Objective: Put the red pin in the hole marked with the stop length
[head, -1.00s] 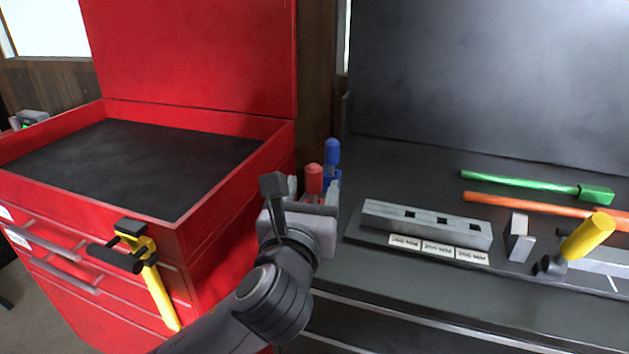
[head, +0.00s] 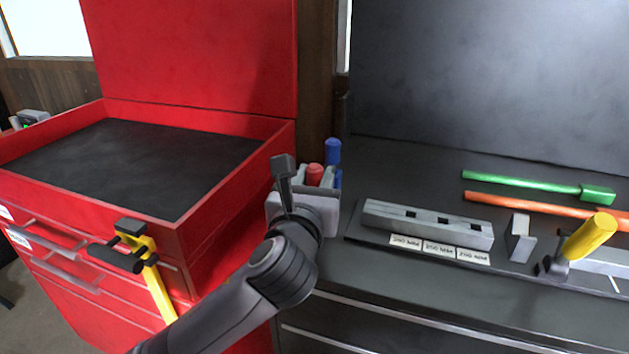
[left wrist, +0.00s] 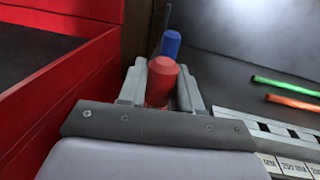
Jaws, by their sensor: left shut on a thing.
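The red pin (head: 315,174) stands upright between the fingers of my left gripper (head: 313,178), at the left end of the bench. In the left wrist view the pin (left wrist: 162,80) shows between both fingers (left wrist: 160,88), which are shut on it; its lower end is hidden. A grey metal block (head: 428,224) with a row of square holes in its top lies to the right of the gripper. Three white labels (head: 438,249) run along its front; the middle one reads 250 MM, the others are hard to read. My right gripper is not in view.
A blue pin (head: 333,152) stands just behind the red one. The red tool chest (head: 240,190) is close on the left. Right of the block are a small grey block (head: 520,238), a yellow handle (head: 588,236), and green (head: 520,184) and orange (head: 530,203) rods.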

